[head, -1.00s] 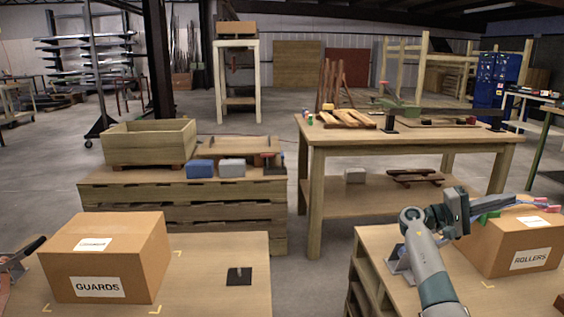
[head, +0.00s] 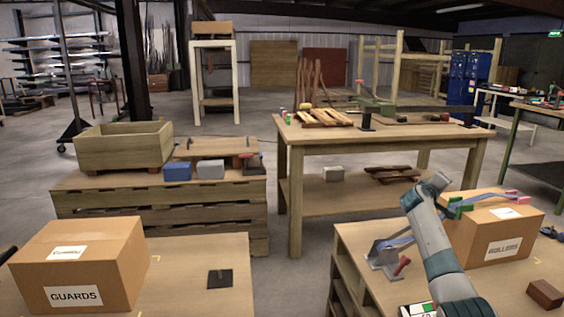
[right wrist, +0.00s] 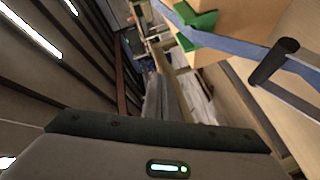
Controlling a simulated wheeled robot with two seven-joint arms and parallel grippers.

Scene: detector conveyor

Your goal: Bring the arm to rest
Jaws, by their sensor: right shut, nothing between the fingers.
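My right arm (head: 440,245) rises from the lower right of the head view, in front of the right bench. Its bent upper end is at the left of the box marked ROLLERS (head: 492,228). My right gripper's fingers cannot be made out in the head view. In the right wrist view, the gripper housing with a green light fills the bottom, and the gripper (right wrist: 165,97) looks shut and empty beyond it. My left gripper is not in view.
A blue strap-like piece (head: 478,202) with green and pink parts lies across the ROLLERS box. A grey bracket (head: 383,260) stands on the right bench. The box marked GUARDS (head: 80,265) is on the left bench, beside a dark plate (head: 220,279). Floor shows between the benches.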

